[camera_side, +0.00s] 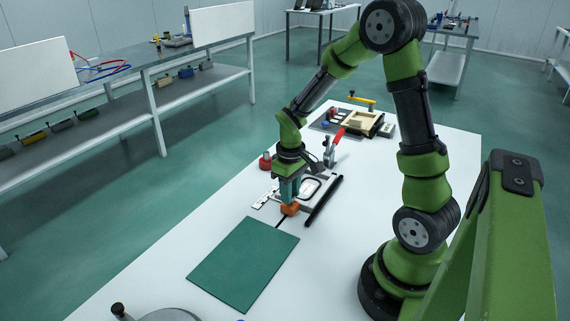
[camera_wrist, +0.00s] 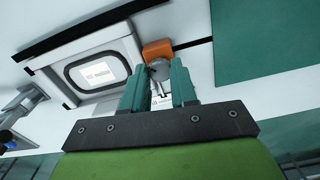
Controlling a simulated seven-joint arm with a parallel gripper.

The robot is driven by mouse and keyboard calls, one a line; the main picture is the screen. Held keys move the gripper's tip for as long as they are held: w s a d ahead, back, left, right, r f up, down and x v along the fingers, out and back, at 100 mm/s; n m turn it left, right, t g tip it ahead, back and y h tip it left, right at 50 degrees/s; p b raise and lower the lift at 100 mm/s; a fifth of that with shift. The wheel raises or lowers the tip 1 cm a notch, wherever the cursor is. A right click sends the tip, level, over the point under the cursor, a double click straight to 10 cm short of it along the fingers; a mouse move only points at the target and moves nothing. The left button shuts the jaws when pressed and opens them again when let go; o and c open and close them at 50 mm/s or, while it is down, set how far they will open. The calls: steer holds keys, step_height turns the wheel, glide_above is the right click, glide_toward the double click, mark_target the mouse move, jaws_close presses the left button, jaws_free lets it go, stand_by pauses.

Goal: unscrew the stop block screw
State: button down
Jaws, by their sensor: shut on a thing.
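The orange stop block (camera_side: 290,210) sits at the near edge of the panel fixture, beside a dark slot line; it also shows in the wrist view (camera_wrist: 157,49). The stop block screw (camera_wrist: 160,70) shows as a grey round head beside the orange block, at my fingertips. My gripper (camera_side: 289,199) points down just over the block. In the wrist view its teal fingers (camera_wrist: 160,80) are shut on the screw head. The fingers partly cover the screw, and its threads are hidden. The grey fixture (camera_wrist: 122,36) holds a panel with a dark-rimmed window (camera_wrist: 97,73).
A green mat (camera_side: 243,264) lies in front of the fixture. A black bar (camera_side: 324,201) runs along the fixture's right side. A red-handled clamp (camera_side: 334,143) stands behind it, and a red knobbed part (camera_side: 265,162) at its left. A tray with parts (camera_side: 362,122) lies farther back.

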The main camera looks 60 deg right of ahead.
steer(key=n, duration=0.6)
steer(key=shift+n, duration=0.3)
steer(key=n, duration=0.5)
steer(key=shift+n, duration=0.3)
steer(key=c, duration=0.9)
jaws_free()
step_height(320, 180, up, 17)
steer(key=shift+f, duration=0.1)
